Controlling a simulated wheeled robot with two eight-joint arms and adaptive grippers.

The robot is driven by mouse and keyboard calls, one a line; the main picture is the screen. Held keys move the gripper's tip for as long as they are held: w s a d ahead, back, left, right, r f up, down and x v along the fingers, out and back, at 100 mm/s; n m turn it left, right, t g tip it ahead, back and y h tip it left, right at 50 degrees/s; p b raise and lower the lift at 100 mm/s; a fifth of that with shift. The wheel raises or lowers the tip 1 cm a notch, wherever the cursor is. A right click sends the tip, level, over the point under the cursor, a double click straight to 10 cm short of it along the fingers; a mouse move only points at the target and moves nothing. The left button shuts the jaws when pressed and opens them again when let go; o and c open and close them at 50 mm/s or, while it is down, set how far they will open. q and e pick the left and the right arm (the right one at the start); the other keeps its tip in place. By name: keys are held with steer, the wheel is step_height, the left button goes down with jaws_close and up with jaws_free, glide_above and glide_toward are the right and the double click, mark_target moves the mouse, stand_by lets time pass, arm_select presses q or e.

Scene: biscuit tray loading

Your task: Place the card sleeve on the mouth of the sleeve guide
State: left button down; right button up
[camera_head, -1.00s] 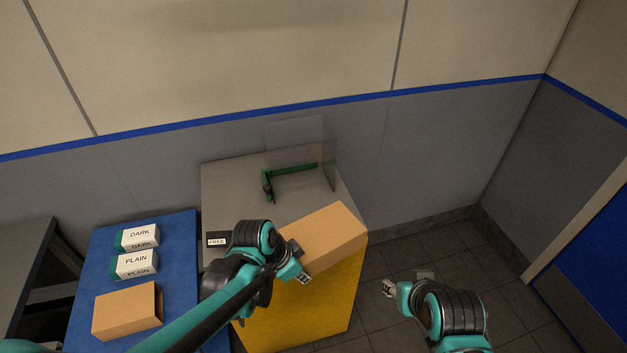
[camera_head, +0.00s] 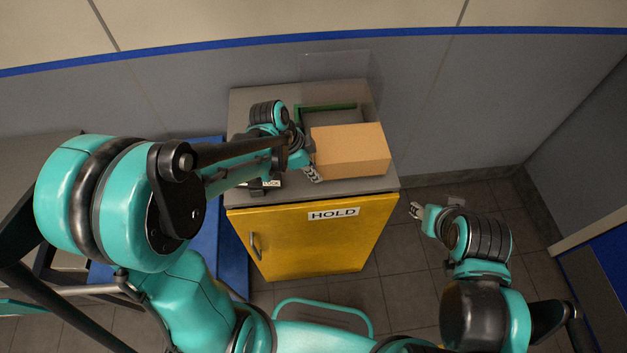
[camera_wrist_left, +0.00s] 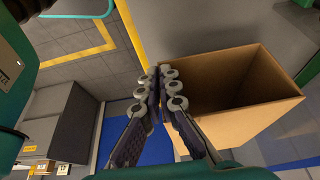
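The card sleeve (camera_head: 350,150) is a tan, open-ended box over the right part of the grey cabinet top, just in front of the sleeve guide. My left gripper (camera_head: 312,165) is at the sleeve's left end. In the left wrist view its fingers (camera_wrist_left: 163,82) close on the wall of the sleeve (camera_wrist_left: 235,95), whose open end shows. The sleeve guide (camera_head: 330,107) is a green bar with a clear panel behind it; the sleeve hides its front and mouth. I cannot tell whether sleeve and guide touch. My right gripper (camera_head: 416,210) is apart, right of the cabinet, its fingers too small to read.
The cabinet has a yellow door (camera_head: 310,245) marked HOLD. A small label (camera_head: 271,183) on its top is partly hidden by my left arm. The grey wall (camera_head: 180,110) is close behind the cabinet.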

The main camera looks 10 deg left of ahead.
mark_target(317, 187)
arm_select(q)
steer(key=shift+w+a+f, duration=0.2)
steer(key=shift+a+f, duration=0.15)
steer(key=shift+a, duration=0.1)
steer(key=shift+f+b, duration=0.6)
steer(key=shift+f, duration=1.35)
steer(key=shift+f, duration=0.15)
steer(key=c, duration=1.7)
jaws_free()
